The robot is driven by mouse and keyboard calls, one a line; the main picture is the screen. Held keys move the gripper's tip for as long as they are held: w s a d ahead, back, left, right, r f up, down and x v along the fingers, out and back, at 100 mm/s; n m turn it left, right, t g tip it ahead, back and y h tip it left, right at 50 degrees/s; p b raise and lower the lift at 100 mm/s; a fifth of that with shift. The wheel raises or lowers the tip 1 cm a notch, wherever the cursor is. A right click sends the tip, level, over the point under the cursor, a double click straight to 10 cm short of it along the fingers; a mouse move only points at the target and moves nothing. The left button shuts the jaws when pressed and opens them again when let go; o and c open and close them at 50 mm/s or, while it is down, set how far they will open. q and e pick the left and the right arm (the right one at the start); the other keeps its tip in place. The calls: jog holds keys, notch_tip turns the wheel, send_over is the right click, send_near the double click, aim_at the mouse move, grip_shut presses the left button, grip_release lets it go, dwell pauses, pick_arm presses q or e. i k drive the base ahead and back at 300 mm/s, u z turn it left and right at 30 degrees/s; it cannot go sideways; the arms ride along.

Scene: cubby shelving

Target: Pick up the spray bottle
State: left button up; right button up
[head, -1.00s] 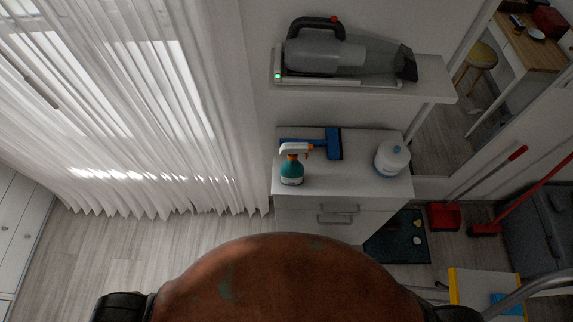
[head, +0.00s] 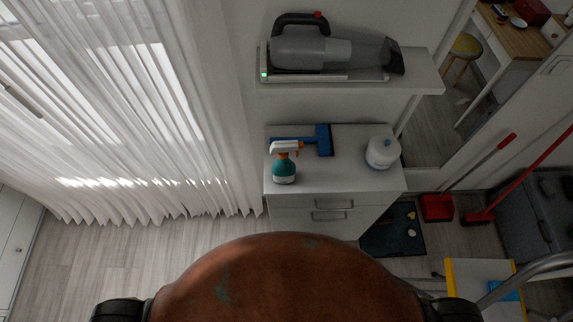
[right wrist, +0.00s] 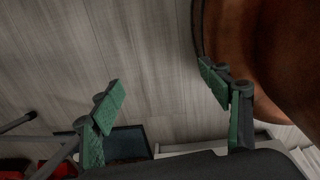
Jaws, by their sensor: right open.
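The spray bottle (head: 284,167) is teal with a white and orange spray head. It stands upright on top of the white drawer cabinet (head: 345,178), near its left edge. My right gripper (right wrist: 162,90) shows only in the right wrist view, with its green-padded fingers spread wide apart. Nothing is between them except a view of the wooden floor. The spray bottle does not show in the right wrist view. My left gripper is not in view.
A blue squeegee-like tool (head: 322,140) lies behind the spray bottle. A white container (head: 382,152) stands to its right. A handheld vacuum (head: 330,50) rests on the shelf above. White curtains (head: 120,120) hang at the left. A red dustpan (head: 437,207) and a yellow-edged stepladder (head: 449,280) are at the right.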

aim_at(283, 170)
jog(key=z, duration=1.3)
jog(key=k, duration=0.65)
jog(key=u, duration=1.8)
